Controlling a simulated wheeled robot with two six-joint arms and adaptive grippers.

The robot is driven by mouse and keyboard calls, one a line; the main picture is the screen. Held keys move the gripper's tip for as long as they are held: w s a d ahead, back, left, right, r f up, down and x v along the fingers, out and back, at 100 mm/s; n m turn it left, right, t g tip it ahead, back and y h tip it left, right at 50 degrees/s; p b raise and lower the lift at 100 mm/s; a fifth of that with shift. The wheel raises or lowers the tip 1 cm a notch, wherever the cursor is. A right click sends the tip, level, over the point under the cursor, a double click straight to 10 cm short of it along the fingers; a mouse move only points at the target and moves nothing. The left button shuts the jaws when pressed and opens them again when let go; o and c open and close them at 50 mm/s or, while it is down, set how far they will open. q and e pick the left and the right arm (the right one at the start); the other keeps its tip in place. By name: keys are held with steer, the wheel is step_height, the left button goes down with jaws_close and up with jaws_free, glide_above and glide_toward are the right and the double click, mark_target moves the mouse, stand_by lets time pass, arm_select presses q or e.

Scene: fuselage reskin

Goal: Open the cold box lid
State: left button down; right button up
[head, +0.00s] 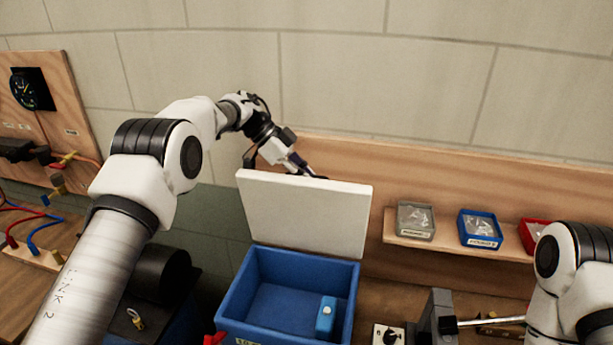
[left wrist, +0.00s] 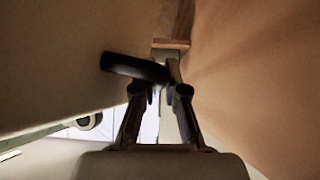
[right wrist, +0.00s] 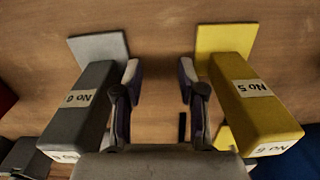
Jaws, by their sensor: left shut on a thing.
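The blue cold box (head: 242,325) stands open, with its white lid (head: 305,215) raised about upright along the back edge. A small blue item (head: 325,317) lies inside at the right. My left gripper (head: 308,170) is at the lid's top edge, partly hidden behind it. In the left wrist view my left gripper (left wrist: 160,92) is shut on a dark bar, which looks like the lid handle (left wrist: 132,67). My right gripper (right wrist: 158,80) is open and empty in the right wrist view. Its fingers are out of the head view.
A grey block marked No 6 (right wrist: 80,105) and a yellow block marked No 5 (right wrist: 250,100) flank my right gripper. A shelf (head: 440,243) with small bins stands right of the lid. A wooden panel with a gauge (head: 30,88) is at the left.

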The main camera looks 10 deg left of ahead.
arm_select(q)
steer(key=shift+f, duration=0.15)
steer(key=c, duration=1.5)
jaws_free()
steer(key=shift+d, duration=0.2)
steer(key=v, duration=0.7)
steer(key=shift+w, duration=0.1)
steer(key=shift+r, duration=0.3)
